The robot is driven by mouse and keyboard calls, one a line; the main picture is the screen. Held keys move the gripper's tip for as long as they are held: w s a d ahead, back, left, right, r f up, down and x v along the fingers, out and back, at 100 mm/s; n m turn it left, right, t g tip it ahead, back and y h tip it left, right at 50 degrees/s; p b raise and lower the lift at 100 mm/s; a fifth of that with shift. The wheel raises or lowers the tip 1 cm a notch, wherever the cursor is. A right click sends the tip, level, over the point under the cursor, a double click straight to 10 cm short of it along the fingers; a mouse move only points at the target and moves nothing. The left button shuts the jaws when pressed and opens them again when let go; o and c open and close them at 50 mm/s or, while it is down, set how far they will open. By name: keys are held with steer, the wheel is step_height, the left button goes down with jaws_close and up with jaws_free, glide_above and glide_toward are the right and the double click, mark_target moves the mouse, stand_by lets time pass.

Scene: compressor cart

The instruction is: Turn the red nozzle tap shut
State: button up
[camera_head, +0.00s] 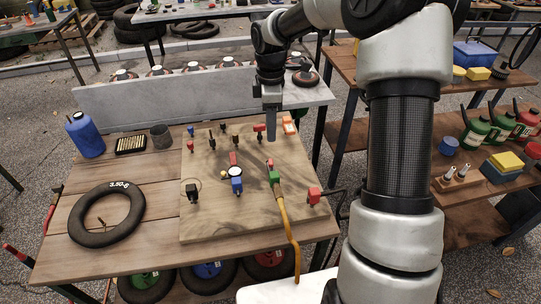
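A wooden board (205,225) on the workbench carries several small coloured taps and fittings. Red parts on it are a small one (190,147) at the back left, one (259,128) at the back near my gripper, a red bar (233,158) behind a round gauge, and a red block (314,196) at the right edge. I cannot tell which is the nozzle tap, or how its handle is turned. My gripper (271,137) points down above the back right of the board, just right of the back red part and apparently apart from it. Its fingers are too small to read.
A yellow hose (287,230) runs from a green fitting (274,177) over the bench's front edge. A blue part (237,185), a black-based fitting (192,191) and an orange part (289,125) also stand on the board.

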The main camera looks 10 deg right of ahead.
mark_target(271, 161)
step_height(271, 161, down, 12)
steer(key=shift+f+b, duration=0.1)
steer(key=shift+b, duration=0.3)
jaws_close()
